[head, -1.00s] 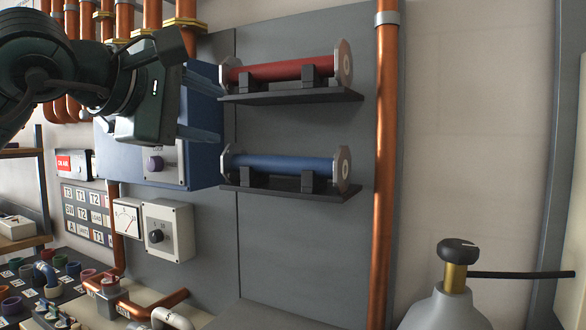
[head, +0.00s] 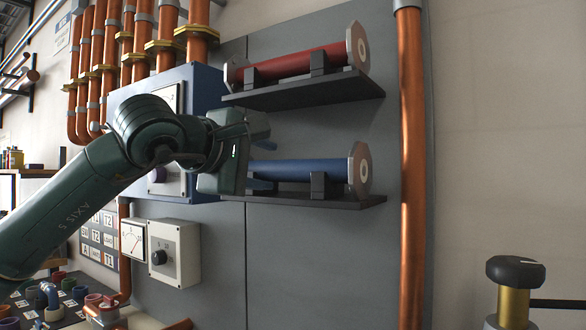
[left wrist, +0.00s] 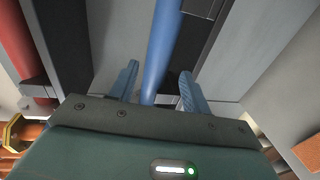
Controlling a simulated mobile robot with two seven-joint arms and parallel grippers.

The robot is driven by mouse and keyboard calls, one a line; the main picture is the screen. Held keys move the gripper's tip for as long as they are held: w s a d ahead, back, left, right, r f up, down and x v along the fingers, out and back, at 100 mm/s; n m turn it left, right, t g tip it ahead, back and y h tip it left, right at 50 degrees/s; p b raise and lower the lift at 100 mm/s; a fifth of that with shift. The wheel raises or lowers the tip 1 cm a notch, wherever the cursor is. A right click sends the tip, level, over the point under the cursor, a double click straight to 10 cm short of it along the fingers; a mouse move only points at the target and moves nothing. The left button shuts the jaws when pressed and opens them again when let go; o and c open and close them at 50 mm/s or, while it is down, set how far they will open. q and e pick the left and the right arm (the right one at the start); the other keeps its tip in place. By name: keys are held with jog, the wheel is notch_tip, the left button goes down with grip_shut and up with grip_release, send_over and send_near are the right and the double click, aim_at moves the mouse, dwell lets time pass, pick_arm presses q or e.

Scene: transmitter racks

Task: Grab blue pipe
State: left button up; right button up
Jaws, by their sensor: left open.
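The blue pipe (head: 300,170) lies level on the lower dark shelf (head: 330,202), held in black cradles, with a grey octagonal flange at its right end. Its left end is hidden behind my left gripper (head: 264,157). My left gripper is open at the left part of the pipe. In the left wrist view, the blue pipe (left wrist: 163,45) runs between the two blue fingers of my left gripper (left wrist: 158,82), with gaps at both sides. Whether the fingertips reach past the pipe is hard to tell. My right gripper is not in view.
A red pipe (head: 300,63) lies on the upper shelf (head: 305,88), just above my gripper. A blue cabinet (head: 205,85) stands close behind my wrist. A vertical copper pipe (head: 411,150) is right of the shelves.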

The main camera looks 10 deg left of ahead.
aim_at(280, 168)
pick_arm(q)
jog(key=p+x, duration=0.1)
jog(key=x, duration=0.4)
jog(key=shift+w+p, duration=0.35)
jog(key=shift+w, duration=0.05)
grip_shut()
jog(key=shift+r, duration=0.1)
